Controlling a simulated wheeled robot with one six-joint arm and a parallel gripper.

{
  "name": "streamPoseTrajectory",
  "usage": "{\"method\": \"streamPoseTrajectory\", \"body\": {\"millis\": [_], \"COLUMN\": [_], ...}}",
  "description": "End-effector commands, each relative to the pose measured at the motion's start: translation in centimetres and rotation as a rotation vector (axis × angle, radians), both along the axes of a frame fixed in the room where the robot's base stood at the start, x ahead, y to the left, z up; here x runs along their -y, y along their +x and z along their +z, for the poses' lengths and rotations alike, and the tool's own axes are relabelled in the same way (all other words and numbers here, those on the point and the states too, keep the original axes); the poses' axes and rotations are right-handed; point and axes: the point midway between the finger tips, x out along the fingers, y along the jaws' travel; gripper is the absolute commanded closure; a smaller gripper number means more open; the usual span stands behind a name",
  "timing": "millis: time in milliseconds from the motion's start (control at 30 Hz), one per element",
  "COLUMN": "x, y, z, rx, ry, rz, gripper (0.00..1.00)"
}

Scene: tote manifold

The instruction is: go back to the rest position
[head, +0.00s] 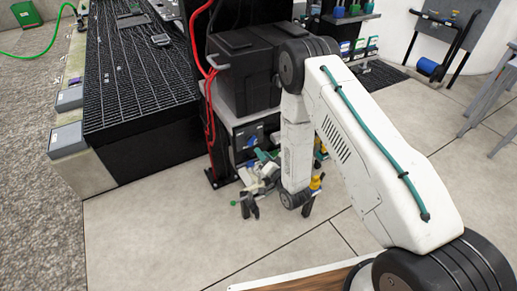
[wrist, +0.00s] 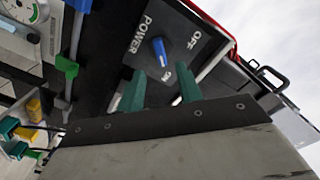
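My gripper (head: 248,207) hangs low in front of the equipment stand in the head view, at the end of my bent white arm. In the wrist view, the two green fingers of my gripper (wrist: 160,78) stand apart with an empty gap between them. I cannot tell the exact distance from the fingertips to the panel.
Green-handled levers (wrist: 66,67) and a gauge (wrist: 18,10) sit left of the switch in the wrist view. In the head view, black totes (head: 242,75) top the stand, red hoses (head: 207,85) run beside it, and a black grating platform (head: 140,75) stands left.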

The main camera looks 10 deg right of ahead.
Motion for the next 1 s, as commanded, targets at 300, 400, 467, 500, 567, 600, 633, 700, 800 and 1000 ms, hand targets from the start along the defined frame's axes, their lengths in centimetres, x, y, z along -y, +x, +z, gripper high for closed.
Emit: {"method": "streamPoseTrajectory", "body": {"millis": [300, 400, 467, 500, 567, 600, 633, 700, 800, 1000], "x": [0.5, 0.5, 0.5, 0.5, 0.5, 0.5, 0.5, 0.5, 0.5, 1.3], "y": [-1.5, -1.5, -1.5, -1.5, -1.5, -1.5, -1.5, -1.5, -1.5, -4.4], "z": [0.0, 0.0, 0.0, 0.0, 0.0, 0.0, 0.0, -0.1, -1.6, -8.8], "rx": [0.001, 0.000, 0.000, 0.000, 0.000, 0.000, 0.000, 0.001, -0.061, -0.412], "ry": [0.000, 0.000, 0.000, 0.000, 0.000, 0.000, 0.000, -0.012, -0.065, -0.300], "rz": [-0.001, 0.000, 0.000, 0.000, 0.000, 0.000, 0.000, 0.000, 0.004, 0.040], "gripper": [0.65, 0.65, 0.65, 0.65, 0.65, 0.65, 0.65, 0.65, 0.65, 0.65]}}
